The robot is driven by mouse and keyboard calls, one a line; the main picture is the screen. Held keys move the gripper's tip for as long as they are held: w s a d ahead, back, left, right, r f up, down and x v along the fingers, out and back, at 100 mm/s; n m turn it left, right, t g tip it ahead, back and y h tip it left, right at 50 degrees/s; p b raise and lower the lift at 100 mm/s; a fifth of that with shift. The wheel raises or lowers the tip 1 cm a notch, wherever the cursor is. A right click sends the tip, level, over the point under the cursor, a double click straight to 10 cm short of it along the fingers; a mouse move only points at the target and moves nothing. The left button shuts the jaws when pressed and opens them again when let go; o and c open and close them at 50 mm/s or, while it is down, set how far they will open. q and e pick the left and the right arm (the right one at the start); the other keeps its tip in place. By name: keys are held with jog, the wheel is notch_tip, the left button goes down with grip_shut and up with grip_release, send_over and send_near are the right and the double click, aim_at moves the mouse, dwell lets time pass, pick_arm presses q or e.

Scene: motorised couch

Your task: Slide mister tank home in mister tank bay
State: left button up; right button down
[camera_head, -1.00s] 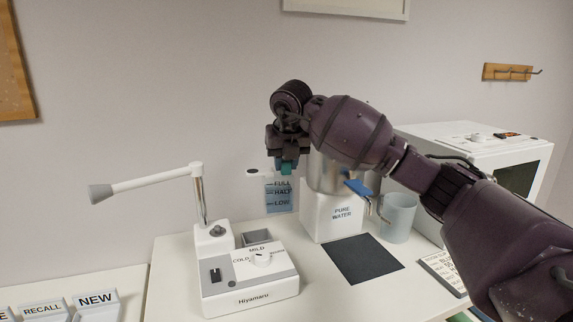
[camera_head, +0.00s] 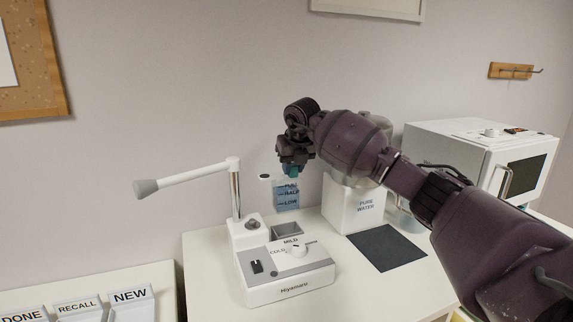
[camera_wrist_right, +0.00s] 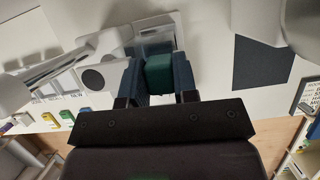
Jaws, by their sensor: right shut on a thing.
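The mister tank (camera_head: 287,198) is a clear bluish box marked FULL, HALF and LOW, with a teal grip on top. My right gripper (camera_head: 293,168) is shut on that teal grip, which also shows between the fingers in the right wrist view (camera_wrist_right: 158,72). The tank hangs upright. The mister bay (camera_head: 287,231) is a grey square recess at the back of the white Hiyamaru unit (camera_head: 287,272). In the head view the tank appears just above the bay, with a small gap; its exact depth over it is unclear. My left gripper is out of view.
The unit's white swing arm (camera_head: 190,178) and post stand left of the tank. A white PURE WATER dispenser (camera_head: 353,210), partly hidden by my right arm, stands to the right. A dark mat (camera_head: 386,247) lies before it. A white cabinet (camera_head: 470,150) is further right.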

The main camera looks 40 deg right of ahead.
aim_at(295, 178)
jog(key=shift+s+d+n, duration=0.15)
jog(key=shift+d+n, duration=0.15)
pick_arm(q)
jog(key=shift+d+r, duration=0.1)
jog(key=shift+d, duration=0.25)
pick_arm(e)
jog(key=shift+a, duration=0.1)
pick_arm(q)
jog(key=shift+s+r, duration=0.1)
pick_arm(e)
jog(key=shift+r, duration=0.1)
jog(key=shift+f, duration=0.35)
notch_tip(295, 178, down, 2)
jog(key=shift+b, duration=0.3)
jog(key=shift+f+b, duration=0.35)
jog(key=shift+f, duration=0.9)
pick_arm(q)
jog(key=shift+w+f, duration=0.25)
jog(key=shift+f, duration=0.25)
pick_arm(e)
jog(key=shift+f, duration=0.35)
